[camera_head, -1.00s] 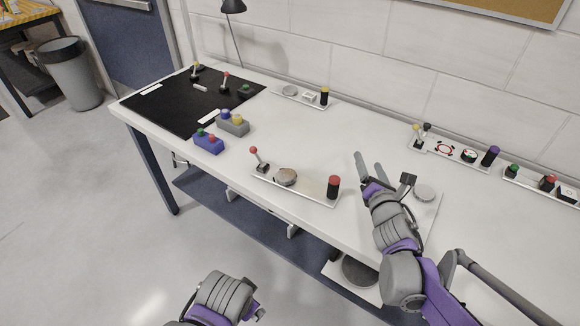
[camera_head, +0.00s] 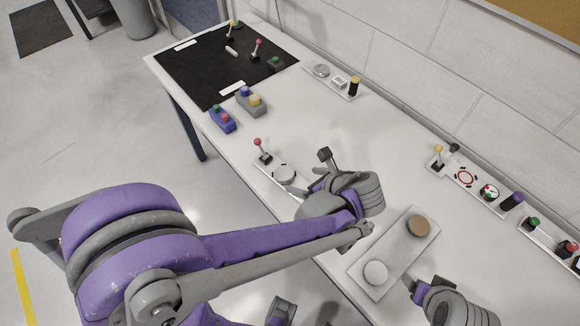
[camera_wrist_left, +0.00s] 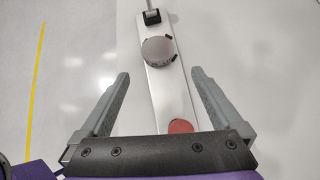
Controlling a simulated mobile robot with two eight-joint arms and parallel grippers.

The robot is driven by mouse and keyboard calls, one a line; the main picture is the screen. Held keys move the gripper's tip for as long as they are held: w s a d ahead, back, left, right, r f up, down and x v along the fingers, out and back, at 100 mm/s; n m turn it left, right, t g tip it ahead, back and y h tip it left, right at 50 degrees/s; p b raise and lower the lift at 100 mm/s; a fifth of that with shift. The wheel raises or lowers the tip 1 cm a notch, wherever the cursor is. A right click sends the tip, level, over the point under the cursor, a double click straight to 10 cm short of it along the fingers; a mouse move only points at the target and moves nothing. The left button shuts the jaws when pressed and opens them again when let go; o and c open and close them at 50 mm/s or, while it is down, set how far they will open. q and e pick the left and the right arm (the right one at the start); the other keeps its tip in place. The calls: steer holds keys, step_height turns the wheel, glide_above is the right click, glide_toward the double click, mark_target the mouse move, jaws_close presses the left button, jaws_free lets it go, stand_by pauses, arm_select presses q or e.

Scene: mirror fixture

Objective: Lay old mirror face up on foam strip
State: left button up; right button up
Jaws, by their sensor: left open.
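A pale strip (camera_head: 393,250) on the table bears a brown disc (camera_head: 418,224) and a whitish disc (camera_head: 376,272). I cannot tell which disc is the old mirror. My right gripper (camera_head: 416,286) is beside the strip, its fingers mostly hidden.
The red knob (camera_wrist_left: 181,126) is between my left fingers in the wrist view. More control panels (camera_head: 478,188) line the wall. The table middle is clear.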

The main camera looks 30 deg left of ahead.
mark_target(285, 174)
arm_select(q)
steer(key=x, duration=0.3)
steer(key=shift+s+a, duration=0.15)
steer(key=shift+s, duration=0.1)
steer(key=shift+w+a+r+x, duration=0.1)
steer(key=shift+x, duration=0.95)
steer(key=shift+w+a+r+x, duration=0.1)
steer(key=shift+x, duration=0.95)
steer(key=shift+w+r+x, duration=0.1)
steer(key=shift+x, duration=0.95)
steer(key=shift+s, duration=0.1)
steer(key=shift+c, duration=0.3)
steer(key=c, duration=1.5)
steer(key=shift+r, duration=0.15)
